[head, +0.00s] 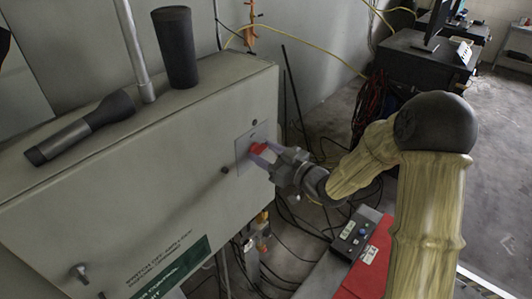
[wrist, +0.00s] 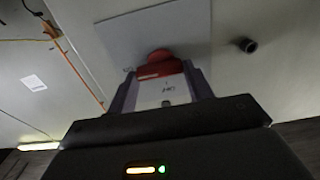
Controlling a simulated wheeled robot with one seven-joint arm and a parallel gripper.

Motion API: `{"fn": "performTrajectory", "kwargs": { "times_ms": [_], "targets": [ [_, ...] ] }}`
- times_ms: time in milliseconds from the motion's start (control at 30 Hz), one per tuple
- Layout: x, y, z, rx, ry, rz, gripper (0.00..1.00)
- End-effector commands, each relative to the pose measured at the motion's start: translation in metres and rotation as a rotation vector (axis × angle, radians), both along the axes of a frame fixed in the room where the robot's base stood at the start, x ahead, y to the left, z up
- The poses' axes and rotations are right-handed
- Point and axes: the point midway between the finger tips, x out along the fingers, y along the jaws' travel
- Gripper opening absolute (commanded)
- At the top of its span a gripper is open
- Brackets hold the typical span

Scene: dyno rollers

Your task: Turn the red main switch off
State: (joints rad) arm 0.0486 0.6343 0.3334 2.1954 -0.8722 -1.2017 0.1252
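The red main switch (head: 258,148) sits on a pale square plate on the front of the grey-green cabinet, near its right end. My gripper (head: 265,156) reaches the switch from the right. In the wrist view one finger of my gripper (wrist: 160,88) lies on each side of the switch. The switch fills the space between the fingers, which look closed on its sides. The exact contact is partly hidden.
A dark knob (wrist: 248,45) sticks out beside the plate. A flashlight (head: 80,128) and a dark cylinder (head: 176,48) stand or lie on the cabinet top (head: 215,80). A red box with a control panel (head: 354,237) is below my arm. Cables lie on the floor behind.

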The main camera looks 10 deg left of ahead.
Motion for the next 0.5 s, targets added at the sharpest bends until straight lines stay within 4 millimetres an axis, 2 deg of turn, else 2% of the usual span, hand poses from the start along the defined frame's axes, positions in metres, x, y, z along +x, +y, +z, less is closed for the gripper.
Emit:
{"fn": "performTrajectory", "kwargs": {
  "times_ms": [500],
  "targets": [
    [-0.0008,0.0001,-0.0041,-0.054,-0.094,0.000,0.28]
  ]
}}
